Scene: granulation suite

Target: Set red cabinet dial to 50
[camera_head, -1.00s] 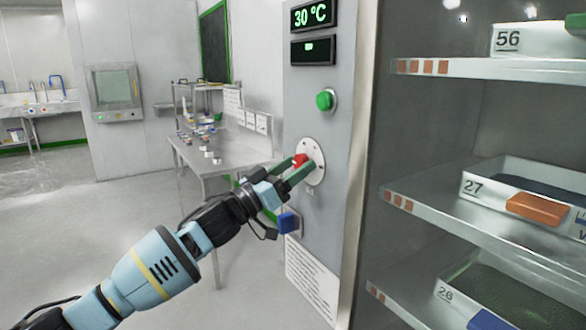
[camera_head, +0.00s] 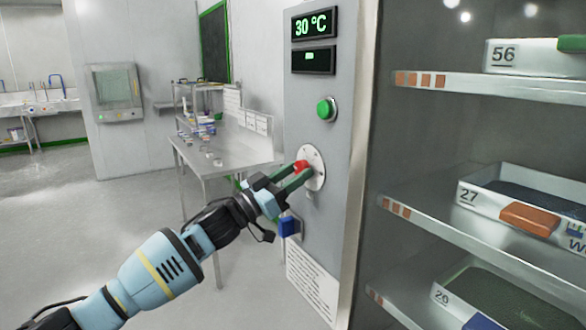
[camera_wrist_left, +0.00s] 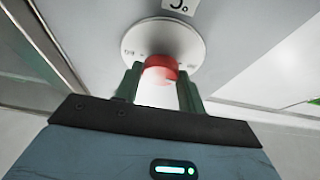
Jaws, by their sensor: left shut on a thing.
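The red dial (camera_head: 301,166) sits on a pale round plate (camera_head: 317,168) on the cabinet's grey front panel. My left gripper (camera_head: 297,173) is at the dial, with its green fingers on either side of it. In the left wrist view the red dial (camera_wrist_left: 160,70) sits between the two fingers (camera_wrist_left: 160,84), and the jaws are shut on it. Marks on the round plate (camera_wrist_left: 163,38) are too small to read for certain. The display (camera_head: 314,23) at the top of the panel reads 30 °C. My right gripper is not in view.
A green button (camera_head: 326,109) and a second small display (camera_head: 313,60) are above the dial. A blue part (camera_head: 289,226) projects below it. Shelves with trays, one a numbered 27 tray (camera_head: 470,197), stand at right. A metal table (camera_head: 215,170) stands behind at left.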

